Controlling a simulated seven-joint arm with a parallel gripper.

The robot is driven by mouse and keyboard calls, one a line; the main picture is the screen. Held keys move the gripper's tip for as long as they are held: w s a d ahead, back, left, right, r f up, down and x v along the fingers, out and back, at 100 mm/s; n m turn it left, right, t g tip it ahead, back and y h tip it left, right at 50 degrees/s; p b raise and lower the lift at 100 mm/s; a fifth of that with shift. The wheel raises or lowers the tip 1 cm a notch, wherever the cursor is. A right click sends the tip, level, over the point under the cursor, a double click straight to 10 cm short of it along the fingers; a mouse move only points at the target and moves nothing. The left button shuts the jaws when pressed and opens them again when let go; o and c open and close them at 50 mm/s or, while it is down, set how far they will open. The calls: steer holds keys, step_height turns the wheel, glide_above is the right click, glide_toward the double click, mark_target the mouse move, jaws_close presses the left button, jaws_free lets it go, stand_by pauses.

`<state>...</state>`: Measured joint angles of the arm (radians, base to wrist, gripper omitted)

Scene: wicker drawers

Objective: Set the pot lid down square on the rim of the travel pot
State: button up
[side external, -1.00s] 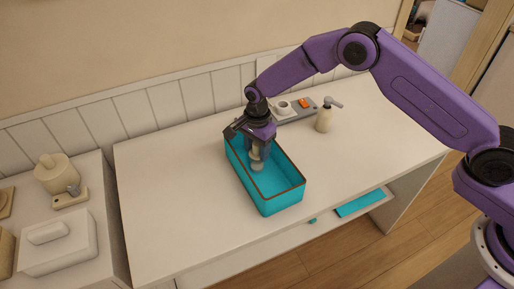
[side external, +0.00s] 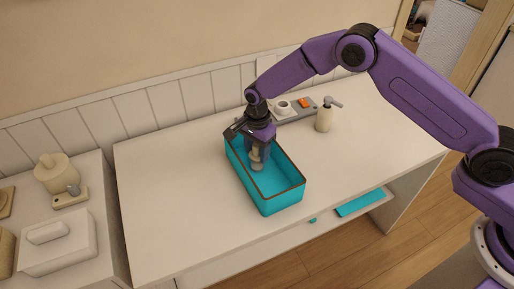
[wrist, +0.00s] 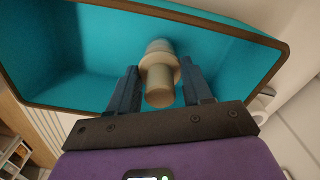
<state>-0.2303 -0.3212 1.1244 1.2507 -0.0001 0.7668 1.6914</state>
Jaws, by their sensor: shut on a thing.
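My gripper (side external: 258,150) points down into the teal basket (side external: 282,206) on the white top. It is shut on a small cream piece, which I take to be the pot lid (wrist: 160,97); its round, knob-like end shows between the fingers in the wrist view. Beyond it a wider collar and a paler round part (wrist: 158,46) show in line with it, possibly the travel pot. The fingers and the held piece hide the seam, so I cannot tell whether lid and rim touch or sit level. The basket also fills the upper wrist view (wrist: 225,60).
The basket's brown-edged walls surround the gripper closely. Behind it are a grey tray (side external: 291,115) with a cup and an orange piece, and a pump bottle (side external: 324,117). The top left of the basket is clear.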

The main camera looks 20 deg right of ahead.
steer(key=shift+f, duration=0.9)
steer(key=o, duration=1.1)
step_height(320, 180, up, 18)
steer(key=shift+f, duration=0.25)
